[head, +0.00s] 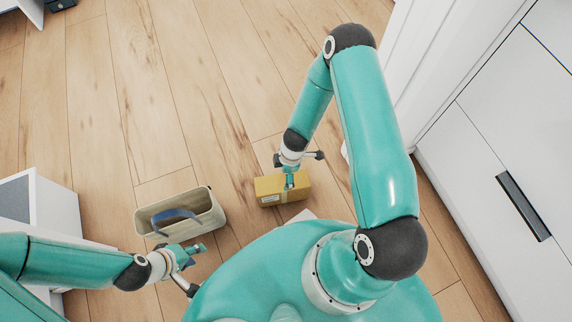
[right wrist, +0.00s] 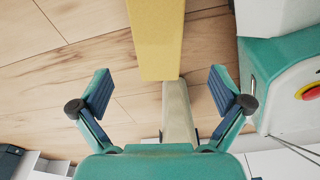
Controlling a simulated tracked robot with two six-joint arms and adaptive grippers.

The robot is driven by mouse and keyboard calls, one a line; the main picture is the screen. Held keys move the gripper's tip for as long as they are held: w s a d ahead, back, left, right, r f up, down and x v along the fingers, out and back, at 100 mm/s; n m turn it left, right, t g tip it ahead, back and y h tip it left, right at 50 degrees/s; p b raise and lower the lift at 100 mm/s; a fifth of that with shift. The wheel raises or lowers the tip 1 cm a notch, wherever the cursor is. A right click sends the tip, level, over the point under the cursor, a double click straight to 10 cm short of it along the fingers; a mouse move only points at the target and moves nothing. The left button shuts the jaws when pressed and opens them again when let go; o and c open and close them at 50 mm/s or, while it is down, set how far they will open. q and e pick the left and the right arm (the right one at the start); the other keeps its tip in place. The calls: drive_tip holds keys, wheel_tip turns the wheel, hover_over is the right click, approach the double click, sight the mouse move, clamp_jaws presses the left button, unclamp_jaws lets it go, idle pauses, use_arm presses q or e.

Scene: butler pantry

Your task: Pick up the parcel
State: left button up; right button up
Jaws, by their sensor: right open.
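The parcel (head: 270,187) is a yellow-brown box with a pale label, lying on the wooden floor just ahead of my base. My right gripper (head: 290,181) is over it in the head view, pointing down. In the right wrist view the parcel (right wrist: 157,40) shows as a yellow block ahead of and between the spread fingers (right wrist: 160,92). Both fingers look clear of it, and nothing is between the pads. My left gripper (head: 197,268) is empty, its fingers apart, near my base on the left.
A beige open bin (head: 205,222) with a blue handle stands left of the parcel, close to my left gripper. White cabinets (head: 500,130) line the right side. A white unit (head: 55,208) stands at the left. The floor (head: 150,90) beyond the parcel is clear.

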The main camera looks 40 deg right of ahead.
drive_tip(key=f+b, duration=0.1)
drive_tip(key=f, duration=0.1)
drive_tip(key=f+b, duration=0.1)
drive_tip(key=f, duration=0.2)
drive_tip(key=a+f+b, duration=0.1)
drive_tip(key=f, duration=0.2)
drive_tip(key=shift+w, duration=0.25)
wheel_tip(320, 180, down, 5)
drive_tip(key=b, duration=0.3)
drive_tip(key=shift+f, duration=0.1)
drive_tip(key=shift+c, duration=0.3)
drive_tip(key=shift+s, duration=0.1)
drive_tip(key=c, duration=1.6)
